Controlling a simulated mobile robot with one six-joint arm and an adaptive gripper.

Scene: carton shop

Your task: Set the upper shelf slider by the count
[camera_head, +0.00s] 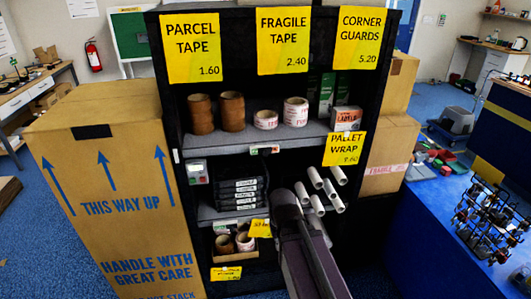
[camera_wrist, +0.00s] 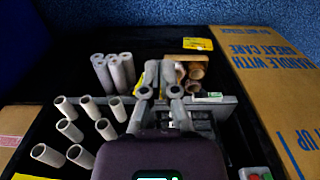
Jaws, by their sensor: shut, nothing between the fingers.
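The upper shelf (camera_head: 225,143) holds brown tape rolls (camera_head: 217,113) in two stacks, and white-and-red fragile tape (camera_head: 295,111) as one taller stack and one low roll. A small slider strip (camera_head: 265,150) with green and red marks sits on its front edge, too small to read its setting. My gripper (camera_head: 284,196) is below that shelf, in front of the lower one, apart from the slider. In the wrist view my gripper (camera_wrist: 158,70) is shut and empty, its fingers side by side. The upper slider is not clear in the wrist view.
Pallet wrap tubes (camera_head: 320,190) stick out right of my gripper. Dark boxes (camera_head: 238,192) stand left of it. A yellow "pallet wrap" tag (camera_head: 344,149) hangs from the upper shelf's right. A small red-and-green unit (camera_head: 196,172) is on the left post. A large carton (camera_head: 105,200) stands left.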

